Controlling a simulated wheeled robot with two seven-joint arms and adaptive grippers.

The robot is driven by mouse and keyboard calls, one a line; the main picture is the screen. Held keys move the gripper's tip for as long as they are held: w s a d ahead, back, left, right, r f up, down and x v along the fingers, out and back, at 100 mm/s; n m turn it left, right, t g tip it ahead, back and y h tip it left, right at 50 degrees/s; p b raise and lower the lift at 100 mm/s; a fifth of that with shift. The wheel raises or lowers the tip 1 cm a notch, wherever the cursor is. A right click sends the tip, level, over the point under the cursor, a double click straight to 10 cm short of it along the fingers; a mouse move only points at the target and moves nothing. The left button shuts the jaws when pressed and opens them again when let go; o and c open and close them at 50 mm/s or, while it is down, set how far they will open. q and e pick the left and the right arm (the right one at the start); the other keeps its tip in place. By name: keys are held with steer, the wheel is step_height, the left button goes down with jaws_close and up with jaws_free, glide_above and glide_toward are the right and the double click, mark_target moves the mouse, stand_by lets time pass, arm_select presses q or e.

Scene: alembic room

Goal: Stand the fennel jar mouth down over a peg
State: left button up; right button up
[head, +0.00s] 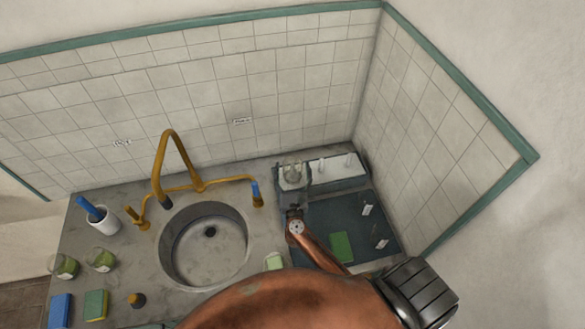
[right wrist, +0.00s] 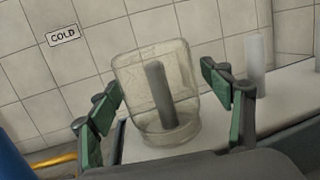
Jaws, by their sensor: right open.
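A clear, empty-looking glass jar (right wrist: 155,95) stands upside down around a grey peg (right wrist: 160,95), its narrower mouth end low on the white peg rack (right wrist: 130,142). The jar leans slightly in the tilted wrist view; no label on it can be read. In the head view the jar (head: 292,172) is at the left end of the rack (head: 335,171). My right gripper (right wrist: 165,102) is open, one finger on each side of the jar, with visible gaps. In the head view the right gripper (head: 293,188) is at the jar. My left gripper is not in view.
Two bare pegs (head: 322,163) (head: 348,160) stand to the right. A dark tray (head: 325,222) holds a green pad (head: 342,246) and small tags. The round sink (head: 205,245) and brass tap (head: 165,165) are left. Two jars with green contents (head: 65,266) (head: 102,259) stand far left.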

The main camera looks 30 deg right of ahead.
steer(key=shift+s, duration=0.1)
steer(key=v, duration=1.2)
steer(key=shift+r, duration=0.15)
